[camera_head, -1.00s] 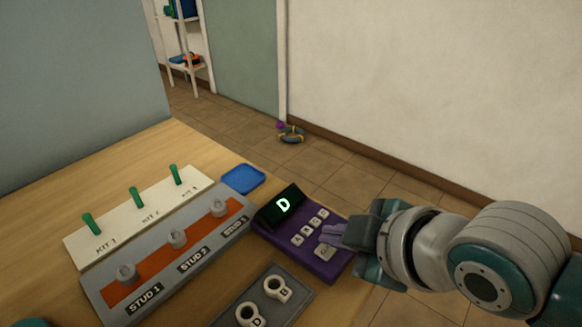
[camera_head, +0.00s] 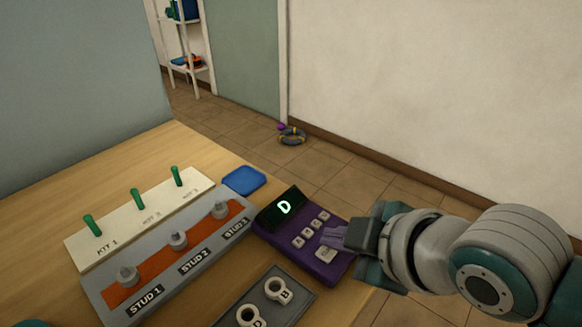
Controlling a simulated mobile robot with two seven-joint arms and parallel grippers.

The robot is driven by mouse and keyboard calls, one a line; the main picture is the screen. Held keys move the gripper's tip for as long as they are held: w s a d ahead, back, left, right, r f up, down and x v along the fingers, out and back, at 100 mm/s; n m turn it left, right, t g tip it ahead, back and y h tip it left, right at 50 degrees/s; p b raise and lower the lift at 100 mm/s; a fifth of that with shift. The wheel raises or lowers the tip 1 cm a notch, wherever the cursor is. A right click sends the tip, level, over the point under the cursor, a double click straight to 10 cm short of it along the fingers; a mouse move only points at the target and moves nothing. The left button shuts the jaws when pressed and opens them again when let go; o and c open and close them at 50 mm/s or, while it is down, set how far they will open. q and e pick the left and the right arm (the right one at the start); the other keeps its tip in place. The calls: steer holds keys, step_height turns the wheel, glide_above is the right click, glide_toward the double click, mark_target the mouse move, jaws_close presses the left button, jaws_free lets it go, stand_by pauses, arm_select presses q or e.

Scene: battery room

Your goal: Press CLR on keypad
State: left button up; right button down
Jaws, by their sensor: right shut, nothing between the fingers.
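The purple keypad (camera_head: 300,268) lies near the table's right edge. Its tilted dark display (camera_head: 284,208) shows a green-white "D". Several small pale keys run in a diagonal row, and one wider pale key (camera_head: 326,254) sits nearer the front edge; its lettering is too small to read. I cannot tell whether the tips touch the keypad. A teal edge at the bottom left may be part of my left arm; the left gripper is not visible.
A grey stud board (camera_head: 190,262) with three studs and a cream kit board (camera_head: 140,222) with three green pegs lie left of the keypad. A dark tray (camera_head: 292,309) with lettered rings is in front. A blue dish (camera_head: 244,180) lies behind. A ring-shaped object (camera_head: 292,137) is on the floor.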

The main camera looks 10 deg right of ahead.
stand_by(0.4)
steer(key=shift+f, duration=0.4)
steer(key=shift+f+b, duration=0.4)
steer(key=shift+f, duration=0.05)
stand_by(0.5)
stand_by(0.3)
steer(key=shift+r+p, duration=0.9)
steer(key=shift+p, duration=0.2)
step_height(320, 180, up, 5)
steer(key=p, duration=0.5)
